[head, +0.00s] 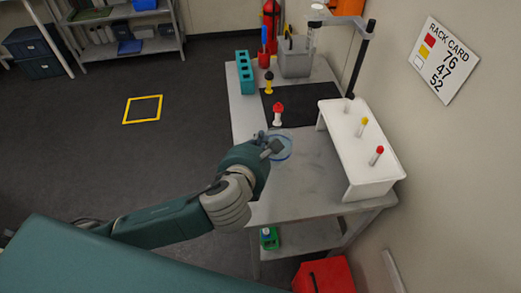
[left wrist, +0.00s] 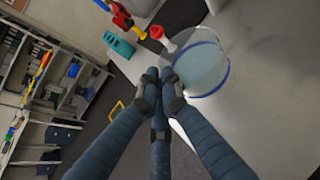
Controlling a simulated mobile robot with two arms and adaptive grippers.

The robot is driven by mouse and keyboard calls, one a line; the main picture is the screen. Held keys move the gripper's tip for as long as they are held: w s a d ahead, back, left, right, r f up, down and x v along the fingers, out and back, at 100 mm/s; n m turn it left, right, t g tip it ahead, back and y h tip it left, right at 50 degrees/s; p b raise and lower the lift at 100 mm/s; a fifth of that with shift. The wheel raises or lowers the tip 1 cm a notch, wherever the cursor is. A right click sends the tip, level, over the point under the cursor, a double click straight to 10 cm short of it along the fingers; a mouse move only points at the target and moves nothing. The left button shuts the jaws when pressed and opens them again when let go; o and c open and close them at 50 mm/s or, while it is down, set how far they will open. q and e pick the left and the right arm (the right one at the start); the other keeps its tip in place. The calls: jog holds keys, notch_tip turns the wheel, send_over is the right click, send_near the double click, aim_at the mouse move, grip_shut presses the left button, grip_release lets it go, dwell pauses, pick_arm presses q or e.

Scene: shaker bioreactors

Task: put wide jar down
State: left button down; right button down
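The wide jar (head: 284,148) is clear, with a blue band, and is at the near part of the grey table (head: 300,185). It also shows in the left wrist view (left wrist: 203,68), just right of the fingertips. My left gripper (head: 269,143) is at the jar's left side and hides part of it. In the left wrist view its fingers (left wrist: 161,82) are drawn close together, with their tips at the jar's near edge. They look shut on the jar's wall. Whether the jar's base touches the table is unclear. My right gripper is not in view.
A red-capped tube (head: 278,113) stands just beyond the jar, near a black mat (head: 302,104). A white rack (head: 358,155) with several capped tubes is to the right. A teal rack (head: 245,72) and a grey bin (head: 296,58) are farther back. Bare tabletop lies in front.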

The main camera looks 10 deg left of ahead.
pick_arm(q)
jog(key=shift+f, duration=2.1)
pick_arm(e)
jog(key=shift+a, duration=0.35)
pick_arm(q)
jog(key=shift+f, duration=0.1)
jog(key=c, duration=2)
grip_release()
jog(key=shift+f, duration=0.1)
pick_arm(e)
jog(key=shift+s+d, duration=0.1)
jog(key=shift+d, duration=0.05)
